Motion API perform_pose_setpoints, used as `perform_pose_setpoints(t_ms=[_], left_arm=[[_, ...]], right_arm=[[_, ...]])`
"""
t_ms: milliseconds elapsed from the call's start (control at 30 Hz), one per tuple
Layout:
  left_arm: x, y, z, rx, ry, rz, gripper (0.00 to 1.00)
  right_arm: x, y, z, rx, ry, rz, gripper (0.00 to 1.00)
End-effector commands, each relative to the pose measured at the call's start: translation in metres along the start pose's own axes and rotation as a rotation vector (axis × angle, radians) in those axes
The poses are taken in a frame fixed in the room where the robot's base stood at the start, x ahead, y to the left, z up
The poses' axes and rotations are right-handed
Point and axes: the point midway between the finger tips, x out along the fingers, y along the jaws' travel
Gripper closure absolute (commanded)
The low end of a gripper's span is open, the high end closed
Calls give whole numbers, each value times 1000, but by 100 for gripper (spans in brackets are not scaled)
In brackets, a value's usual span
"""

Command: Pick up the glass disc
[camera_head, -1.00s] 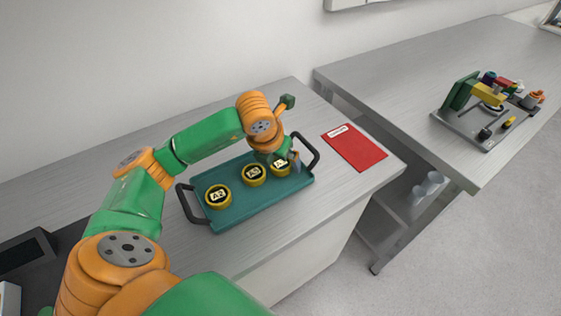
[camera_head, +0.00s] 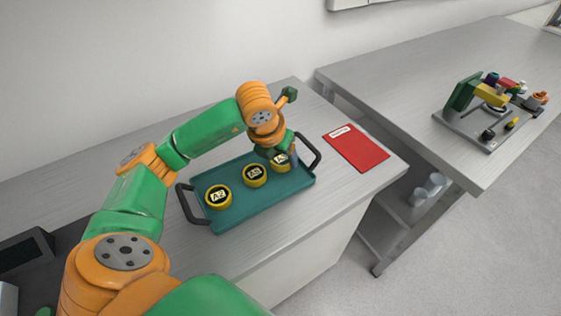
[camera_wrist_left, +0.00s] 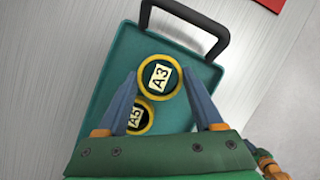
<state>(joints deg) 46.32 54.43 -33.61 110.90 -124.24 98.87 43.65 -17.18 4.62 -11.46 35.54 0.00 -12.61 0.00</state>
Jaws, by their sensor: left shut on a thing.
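Three round discs with yellow rims and dark, labelled faces are at a teal tray (camera_head: 250,212) with black handles. Disc A2 (camera_head: 218,196) is at the left and disc A5 (camera_head: 255,175) in the middle. My left gripper (camera_head: 284,156) is at the right end, shut on disc A3 (camera_head: 280,162). In the left wrist view its two blue-grey fingers (camera_wrist_left: 160,72) stand on either side of disc A3 (camera_wrist_left: 160,94). Disc A5 (camera_wrist_left: 146,127) is partly hidden there by a finger. I cannot tell whether disc A3 is clear of the tray. My right gripper is not in view.
A red folder (camera_head: 358,152) with a white label lies right of the tray on the grey bench. A second bench (camera_head: 400,85) carries an instrument on a grey base plate (camera_head: 465,128). A gap separates the benches at the front. A wall stands behind.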

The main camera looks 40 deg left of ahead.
Motion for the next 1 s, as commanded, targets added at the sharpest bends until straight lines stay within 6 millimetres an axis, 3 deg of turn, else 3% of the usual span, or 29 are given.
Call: perform_pose_setpoints(t_ms=[67,200,267,467,700,1000], left_arm=[[-13,-1,6,0,-10,-2,90],[-61,-9,-9,5,-13,-2,90],[-89,-12,-13,4,-13,2,90],[-140,-27,-59,6,-12,3,90],[-151,-34,-79,0,-6,-1,90],[-157,-34,-81,-7,-1,5,90]], right_arm=[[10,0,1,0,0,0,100],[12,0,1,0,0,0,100],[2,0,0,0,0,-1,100],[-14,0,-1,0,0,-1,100],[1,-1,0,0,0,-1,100],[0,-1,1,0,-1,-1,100]])
